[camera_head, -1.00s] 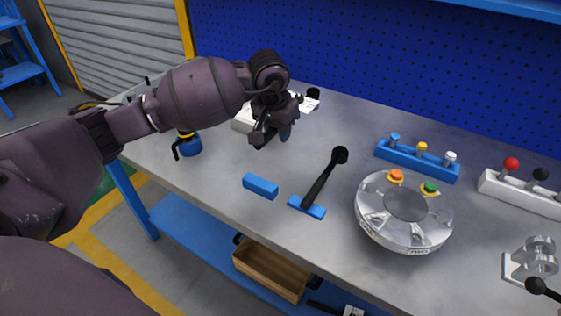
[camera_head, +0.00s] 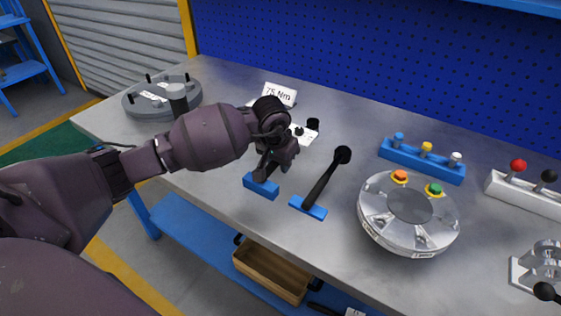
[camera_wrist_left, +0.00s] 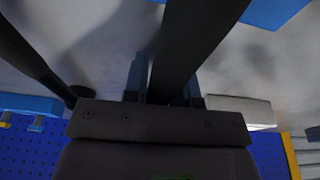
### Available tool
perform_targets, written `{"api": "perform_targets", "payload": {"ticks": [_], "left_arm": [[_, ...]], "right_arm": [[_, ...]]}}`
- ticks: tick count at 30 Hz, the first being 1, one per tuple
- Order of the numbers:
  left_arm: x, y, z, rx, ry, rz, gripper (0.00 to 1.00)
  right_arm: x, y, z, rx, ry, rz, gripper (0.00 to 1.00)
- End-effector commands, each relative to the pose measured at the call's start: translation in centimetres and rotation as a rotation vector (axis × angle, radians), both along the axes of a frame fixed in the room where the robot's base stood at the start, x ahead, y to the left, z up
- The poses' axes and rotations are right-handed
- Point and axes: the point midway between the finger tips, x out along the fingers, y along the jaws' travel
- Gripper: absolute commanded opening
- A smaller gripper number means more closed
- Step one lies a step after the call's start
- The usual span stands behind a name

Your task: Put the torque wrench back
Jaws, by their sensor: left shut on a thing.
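My left gripper (camera_head: 268,172) is above the blue block (camera_head: 261,187) near the table's front edge. In the left wrist view, its blue-tipped fingers are shut on a dark bar (camera_wrist_left: 198,40), which appears to be the torque wrench. The bar runs toward the top of that view; its far end is out of frame. In the head view the gripper hides most of it. A similar black tool (camera_head: 322,182) with a round head leans over a second blue block (camera_head: 308,207) just to the right; it also shows in the left wrist view (camera_wrist_left: 40,62). My right gripper is not in view.
A silver flanged shell (camera_head: 410,205) stands to the right. Behind are a blue rack with coloured pegs (camera_head: 424,162), a white rack (camera_head: 525,194), a "75 Nm" sign (camera_head: 279,94) and a white box (camera_head: 302,137). A grey round flange (camera_head: 140,101) is at the far left.

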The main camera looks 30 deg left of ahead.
Motion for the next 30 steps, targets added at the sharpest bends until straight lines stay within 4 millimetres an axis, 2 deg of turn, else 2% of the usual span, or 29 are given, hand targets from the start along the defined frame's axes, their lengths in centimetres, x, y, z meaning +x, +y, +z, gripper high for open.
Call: {"api": "perform_targets", "payload": {"ticks": [3, 9, 10, 15, 23, 26, 30], "left_arm": [[0.1, 0.0, 0.4, 0.0, -0.006, 0.0, 0.0], [0.1, 0.0, -0.1, 0.001, -0.004, 0.0, 0.0], [0.0, 0.0, -0.2, 0.001, 0.0, 0.0, 0.28], [0.0, 0.0, -0.1, 0.001, -0.001, 0.0, 0.51], [0.0, 0.0, 0.0, 0.0, -0.001, 0.0, 0.51], [0.0, 0.0, 0.6, 0.001, -0.004, 0.0, 0.51], [-0.3, 0.1, 2.5, 0.003, -0.007, -0.001, 0.51]], "right_arm": [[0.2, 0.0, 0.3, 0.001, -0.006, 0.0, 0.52], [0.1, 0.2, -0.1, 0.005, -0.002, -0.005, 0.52], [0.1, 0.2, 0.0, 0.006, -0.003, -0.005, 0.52], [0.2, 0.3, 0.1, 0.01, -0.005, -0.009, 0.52], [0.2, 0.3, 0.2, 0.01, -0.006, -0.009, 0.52], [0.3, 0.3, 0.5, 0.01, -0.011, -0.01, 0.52], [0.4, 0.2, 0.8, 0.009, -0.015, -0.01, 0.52]]}}
